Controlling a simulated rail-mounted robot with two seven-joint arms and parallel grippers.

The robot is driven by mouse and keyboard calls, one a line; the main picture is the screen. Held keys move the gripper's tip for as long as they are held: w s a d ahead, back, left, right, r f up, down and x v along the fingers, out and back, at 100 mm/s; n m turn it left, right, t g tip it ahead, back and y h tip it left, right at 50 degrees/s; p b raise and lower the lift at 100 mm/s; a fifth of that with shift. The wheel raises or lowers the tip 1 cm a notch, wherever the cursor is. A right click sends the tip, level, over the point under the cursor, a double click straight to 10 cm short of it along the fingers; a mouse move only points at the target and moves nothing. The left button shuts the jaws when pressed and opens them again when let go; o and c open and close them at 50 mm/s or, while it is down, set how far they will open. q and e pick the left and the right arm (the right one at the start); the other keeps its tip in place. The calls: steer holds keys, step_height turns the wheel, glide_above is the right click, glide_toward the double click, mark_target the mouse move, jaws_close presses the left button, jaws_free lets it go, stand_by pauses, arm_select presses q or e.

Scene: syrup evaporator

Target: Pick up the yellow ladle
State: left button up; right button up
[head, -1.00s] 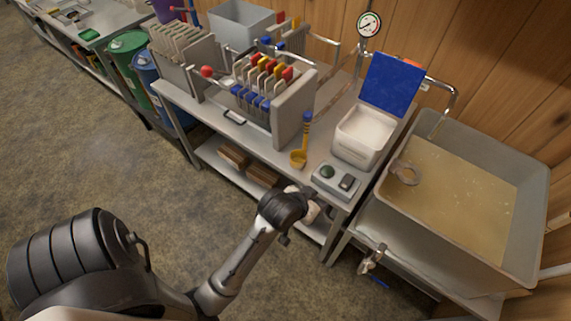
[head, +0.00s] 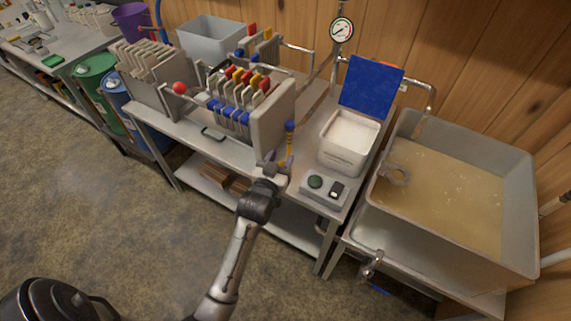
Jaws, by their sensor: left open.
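The yellow ladle (head: 289,143) stands out on the metal bench, right of the filter press, with its blue-tipped handle pointing up and away. Its bowl is mostly hidden by my left gripper. My left gripper (head: 275,164) is open, at the ladle's lower end in the picture. I cannot tell whether its fingers touch the ladle or are around it. My right gripper is not in view.
The filter press (head: 272,116) with coloured handles stands close on the left. A white bin with a blue lid (head: 349,140) and a small control box (head: 325,188) are close on the right. A large pan of amber liquid (head: 450,195) is farther right.

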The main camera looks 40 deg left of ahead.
mark_target(289, 140)
arm_select(q)
steer(key=x, duration=0.3)
steer(key=shift+w+a+b, duration=0.15)
steer(key=shift+w+b, duration=0.1)
steer(key=shift+b, duration=0.05)
steer(key=x, duration=0.2)
steer(key=b+x, duration=0.1)
steer(key=x, duration=0.1)
steer(key=shift+a+b, duration=0.3)
steer(key=shift+w+a+r, duration=0.1)
steer(key=shift+w+a, duration=0.1)
steer(key=shift+w, duration=0.35)
jaws_close()
